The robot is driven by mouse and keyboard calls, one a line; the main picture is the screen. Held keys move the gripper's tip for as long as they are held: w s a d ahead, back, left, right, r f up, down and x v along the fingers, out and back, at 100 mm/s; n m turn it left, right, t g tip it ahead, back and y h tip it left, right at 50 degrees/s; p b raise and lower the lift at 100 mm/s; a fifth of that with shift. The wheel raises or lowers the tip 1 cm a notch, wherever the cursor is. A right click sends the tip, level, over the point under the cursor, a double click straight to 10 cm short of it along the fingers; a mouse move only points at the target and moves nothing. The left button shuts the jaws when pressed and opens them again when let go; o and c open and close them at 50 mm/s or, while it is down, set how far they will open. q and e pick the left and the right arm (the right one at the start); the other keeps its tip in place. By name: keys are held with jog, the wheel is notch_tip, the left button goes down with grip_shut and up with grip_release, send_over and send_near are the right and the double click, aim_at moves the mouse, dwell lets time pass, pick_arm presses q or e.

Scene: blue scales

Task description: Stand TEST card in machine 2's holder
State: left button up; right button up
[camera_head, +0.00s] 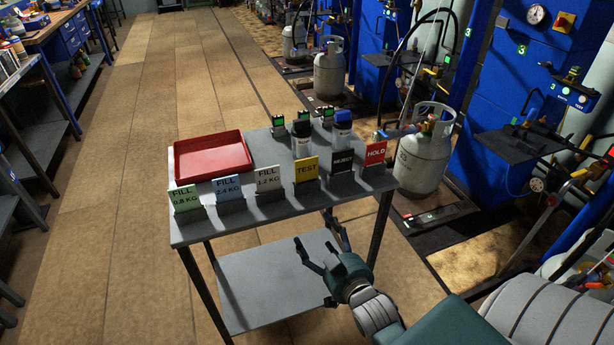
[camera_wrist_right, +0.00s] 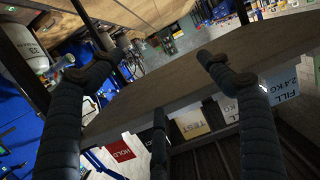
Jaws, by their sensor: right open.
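My right gripper (camera_head: 314,232) is in front of the cart's near edge, apart from the card. Its fingers are spread and empty. My left gripper is out of view. Blue machines stand at the right; their number labels are small, and I cannot tell which holder is machine 2's.
The green FILL (camera_head: 185,197), blue FILL (camera_head: 227,187) and red HOLD (camera_head: 376,153) cards share the cart's front row. A red tray (camera_head: 212,157) lies behind them. A gas cylinder (camera_head: 421,160) stands right of the cart. The floor at left is clear.

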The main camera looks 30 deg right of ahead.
jog(key=t+h, duration=0.1)
jog(key=t, duration=0.1)
send_near(311, 175)
jog(key=f, duration=0.1)
jog(key=shift+m, duration=0.3)
jog(key=w, duration=0.1)
jog(key=w+d, duration=0.1)
jog(key=w+r, duration=0.1)
jog(key=w, duration=0.1)
jog(key=shift+d+p, duration=0.3)
jog(key=shift+d, duration=0.05)
jog(key=x, duration=0.3)
jog(key=p+x, duration=0.1)
jog(key=x, duration=0.1)
jog(key=shift+w+a, duration=0.15)
jog(key=shift+a, duration=0.2)
jog(key=shift+w+d, duration=0.1)
jog(key=shift+w, duration=0.15)
jog(key=shift+w+f, duration=0.15)
jog(key=shift+d, duration=0.1)
jog(key=c, duration=0.8)
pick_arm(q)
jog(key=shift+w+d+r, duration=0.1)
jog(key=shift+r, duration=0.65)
pick_arm(e)
jog(key=shift+c, duration=0.6)
